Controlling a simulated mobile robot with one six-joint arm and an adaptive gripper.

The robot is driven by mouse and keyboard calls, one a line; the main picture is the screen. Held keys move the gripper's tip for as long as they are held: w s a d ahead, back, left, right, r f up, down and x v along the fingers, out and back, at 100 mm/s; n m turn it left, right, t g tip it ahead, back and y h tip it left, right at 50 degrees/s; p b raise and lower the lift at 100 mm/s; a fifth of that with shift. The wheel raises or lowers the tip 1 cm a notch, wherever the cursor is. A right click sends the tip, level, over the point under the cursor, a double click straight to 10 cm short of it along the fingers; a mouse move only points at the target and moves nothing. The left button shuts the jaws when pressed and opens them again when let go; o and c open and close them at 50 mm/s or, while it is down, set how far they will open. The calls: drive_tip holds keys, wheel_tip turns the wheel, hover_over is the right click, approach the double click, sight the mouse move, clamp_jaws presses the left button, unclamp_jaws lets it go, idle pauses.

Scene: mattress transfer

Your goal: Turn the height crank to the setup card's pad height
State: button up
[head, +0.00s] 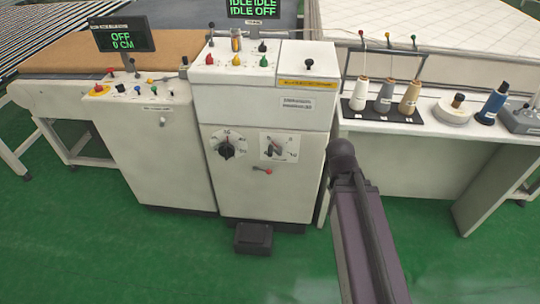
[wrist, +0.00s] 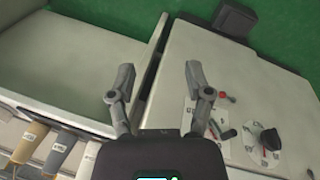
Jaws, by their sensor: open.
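The left dial (head: 227,147) has a black knob and a numbered scale; the right dial (head: 279,147) has a dark pointer or handle on a white plate. A short red-tipped lever (head: 262,170) sits below them. I cannot tell which is the height crank. In the wrist view my gripper (wrist: 159,76) is open and empty, left of the black knob (wrist: 268,140) and the red-tipped lever (wrist: 222,95). Its right finger partly overlaps the white dial plate (wrist: 190,115). No setup card is legible.
Thread spools (head: 384,97) stand on a side table (head: 432,152) at the right. A dark pedal (head: 253,238) lies on the green floor, which is clear in front.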

drive_tip(key=w+a+f+n+t+h+b, duration=0.1)
drive_tip(key=w+f+n+t+h+b, duration=0.2)
drive_tip(key=w+f+n+t+b, duration=0.25)
drive_tip(key=n+t+y+b, duration=0.5)
drive_tip(key=n+t+b, duration=0.6)
drive_tip(key=n+b, duration=1.3)
approach(271, 149)
drive_tip(key=s+f+n+p, duration=0.1)
drive_tip(key=s+n+p, duration=0.2)
drive_tip(key=n+p, duration=0.1)
drive_tip(key=shift+w+a, duration=0.1)
drive_tip(key=shift+a, duration=0.2)
drive_tip(key=shift+w, duration=0.1)
drive_tip(key=shift+w+d, duration=0.15)
drive_tip(key=shift+w, duration=3.25)
drive_tip(key=shift+w+d, duration=0.1)
drive_tip(key=shift+w, duration=3.3)
